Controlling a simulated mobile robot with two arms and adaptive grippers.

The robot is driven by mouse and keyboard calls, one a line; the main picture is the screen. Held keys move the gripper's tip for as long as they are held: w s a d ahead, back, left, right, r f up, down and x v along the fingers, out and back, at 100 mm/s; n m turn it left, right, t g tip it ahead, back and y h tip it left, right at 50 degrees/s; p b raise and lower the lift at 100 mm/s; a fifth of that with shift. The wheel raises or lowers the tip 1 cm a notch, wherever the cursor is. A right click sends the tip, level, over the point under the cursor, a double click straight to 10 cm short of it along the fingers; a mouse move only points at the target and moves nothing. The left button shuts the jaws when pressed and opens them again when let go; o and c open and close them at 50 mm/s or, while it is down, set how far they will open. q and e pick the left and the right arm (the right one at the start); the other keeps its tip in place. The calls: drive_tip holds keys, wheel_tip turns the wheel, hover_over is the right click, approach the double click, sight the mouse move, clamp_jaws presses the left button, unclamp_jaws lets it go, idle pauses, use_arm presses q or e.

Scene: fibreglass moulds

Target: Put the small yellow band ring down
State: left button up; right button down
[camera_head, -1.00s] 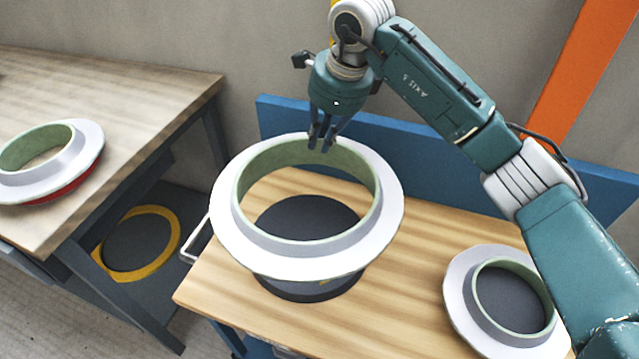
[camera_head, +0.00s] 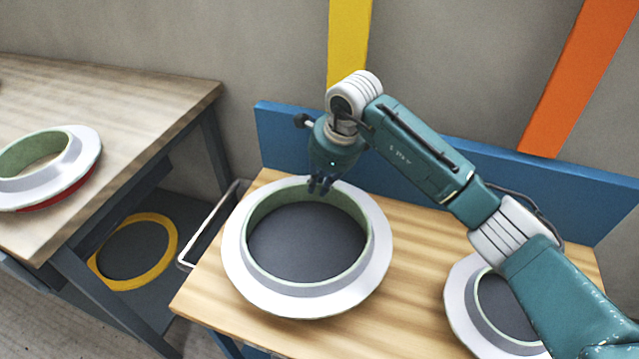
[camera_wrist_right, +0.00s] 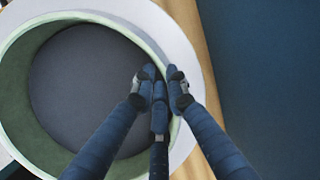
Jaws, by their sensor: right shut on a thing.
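The ring in my right gripper (camera_head: 320,184) is pale grey-white with a wide flange and a green inner wall; I take this ring (camera_head: 243,262) as the task's one, though no yellow band shows on it now. The gripper is shut on the far part of its raised wall. In the right wrist view, the fingers (camera_wrist_right: 160,95) straddle the wall of the ring (camera_wrist_right: 178,30). The ring sits level around a dark round disc (camera_head: 305,243), low at the wooden table (camera_head: 420,255). Its underside is hidden, so contact with the table cannot be told. My left gripper is not in view.
A similar ring (camera_head: 462,310) lies at the table's right, partly behind my right arm. A red-banded ring (camera_head: 85,165) lies on the left table (camera_head: 150,95). A blue panel (camera_head: 285,130) edges the back. A handle (camera_head: 205,235) sticks out at left.

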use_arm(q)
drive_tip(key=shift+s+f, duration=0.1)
use_arm(e)
drive_tip(key=c, duration=1.7)
unclamp_jaws()
drive_tip(key=shift+c, duration=0.2)
